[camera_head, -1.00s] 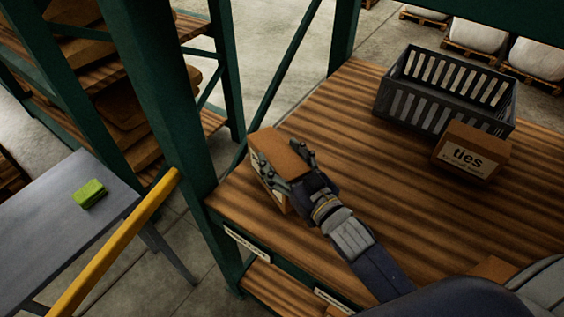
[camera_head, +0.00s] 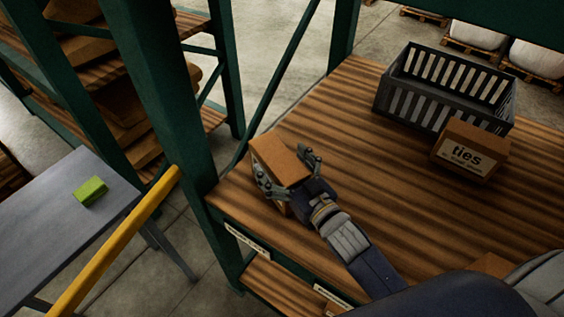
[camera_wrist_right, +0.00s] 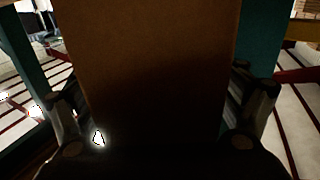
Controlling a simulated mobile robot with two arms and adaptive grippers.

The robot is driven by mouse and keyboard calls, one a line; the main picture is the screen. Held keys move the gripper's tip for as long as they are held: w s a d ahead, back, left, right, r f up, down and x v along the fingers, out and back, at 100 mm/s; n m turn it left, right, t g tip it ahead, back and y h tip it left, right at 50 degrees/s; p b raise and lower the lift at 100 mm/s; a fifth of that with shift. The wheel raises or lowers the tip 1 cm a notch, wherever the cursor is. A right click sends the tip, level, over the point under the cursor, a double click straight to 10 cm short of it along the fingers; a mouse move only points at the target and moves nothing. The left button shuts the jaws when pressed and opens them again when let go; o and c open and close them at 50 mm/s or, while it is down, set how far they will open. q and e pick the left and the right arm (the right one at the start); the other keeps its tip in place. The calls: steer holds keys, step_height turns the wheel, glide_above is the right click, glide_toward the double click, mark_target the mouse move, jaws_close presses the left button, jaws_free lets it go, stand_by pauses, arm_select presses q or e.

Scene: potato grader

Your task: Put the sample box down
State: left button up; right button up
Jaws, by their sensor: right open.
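The sample box (camera_head: 280,158) is a brown cardboard box at the left end of the wooden shelf (camera_head: 330,120), near the green upright. My right gripper (camera_head: 289,176) is at the box's near side with its fingers open on either side of it. In the right wrist view the box (camera_wrist_right: 155,60) fills the middle, and the fingers of my right gripper (camera_wrist_right: 160,115) stand at its left and right. The box appears to rest on the shelf; its underside is hidden. My left gripper is not in view.
A dark slatted crate (camera_head: 440,95) and a box marked "ties" (camera_head: 468,155) stand on the shelf's right part. A green upright (camera_head: 165,100) is just left of the sample box. A grey table (camera_head: 60,220) with a green block (camera_head: 90,190) stands at left. The shelf's middle is clear.

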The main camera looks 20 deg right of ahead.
mark_target(299, 183)
steer(key=shift+r, duration=0.1)
steer(key=b+v, duration=0.3)
steer(key=v, duration=0.7)
steer(key=shift+s, duration=0.2)
steer(key=shift+v, duration=0.8)
steer(key=shift+r, duration=0.1)
